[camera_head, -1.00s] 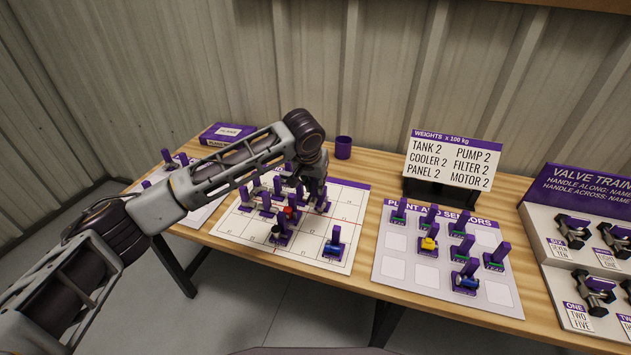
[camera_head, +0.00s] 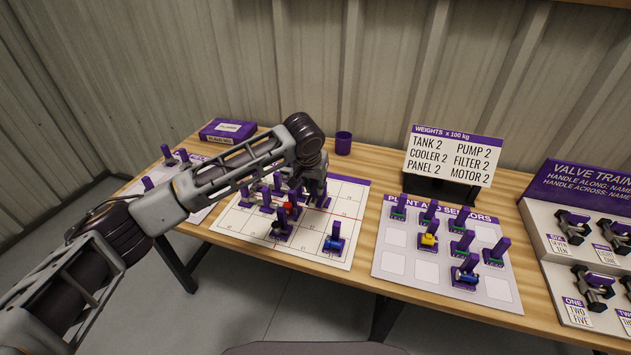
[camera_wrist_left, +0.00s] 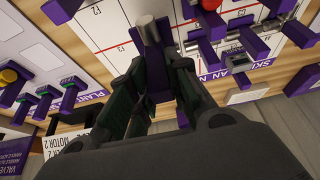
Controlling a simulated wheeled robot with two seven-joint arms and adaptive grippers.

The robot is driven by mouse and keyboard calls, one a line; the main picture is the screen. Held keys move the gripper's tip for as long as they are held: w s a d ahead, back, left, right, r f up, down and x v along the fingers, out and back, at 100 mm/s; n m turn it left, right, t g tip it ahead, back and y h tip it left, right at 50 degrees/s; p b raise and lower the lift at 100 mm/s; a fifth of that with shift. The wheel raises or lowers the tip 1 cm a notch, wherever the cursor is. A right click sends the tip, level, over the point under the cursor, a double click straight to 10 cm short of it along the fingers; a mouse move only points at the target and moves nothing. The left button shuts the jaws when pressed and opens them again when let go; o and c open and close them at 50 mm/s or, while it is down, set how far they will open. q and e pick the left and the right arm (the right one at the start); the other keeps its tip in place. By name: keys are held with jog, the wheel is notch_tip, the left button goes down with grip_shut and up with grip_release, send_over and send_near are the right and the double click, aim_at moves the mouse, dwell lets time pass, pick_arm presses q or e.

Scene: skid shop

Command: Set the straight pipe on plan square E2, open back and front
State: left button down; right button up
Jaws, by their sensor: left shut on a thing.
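My left gripper (camera_head: 314,200) is over the back part of the plan sheet (camera_head: 340,190). In the left wrist view its fingers (camera_wrist_left: 158,100) are shut on the purple handle of a piece with a grey cylinder (camera_wrist_left: 149,30), which looks like the straight pipe. The piece is over the white grid, close to a red line. I cannot tell whether it touches the sheet, and square E2 cannot be made out. In the head view the gripper hides the piece. My right gripper is not in view.
Several purple-handled pieces stand on the plan left of the gripper, one with a red part (camera_head: 291,209). A blue piece (camera_head: 334,243) stands near the front. Right are the plant and sensors sheet (camera_head: 395,265), the weights sign (camera_head: 453,156) and the valve stand (camera_head: 540,225). A purple cup (camera_head: 343,143) stands behind.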

aim_at(314, 197)
pick_arm(q)
jog(key=shift+f, duration=1.7)
jog(key=shift+f, duration=0.45)
jog(key=shift+f+p, duration=0.3)
jog(key=shift+f, duration=1.1)
jog(key=shift+p, duration=0.65)
jog(key=shift+f, duration=0.7)
dwell(0.9)
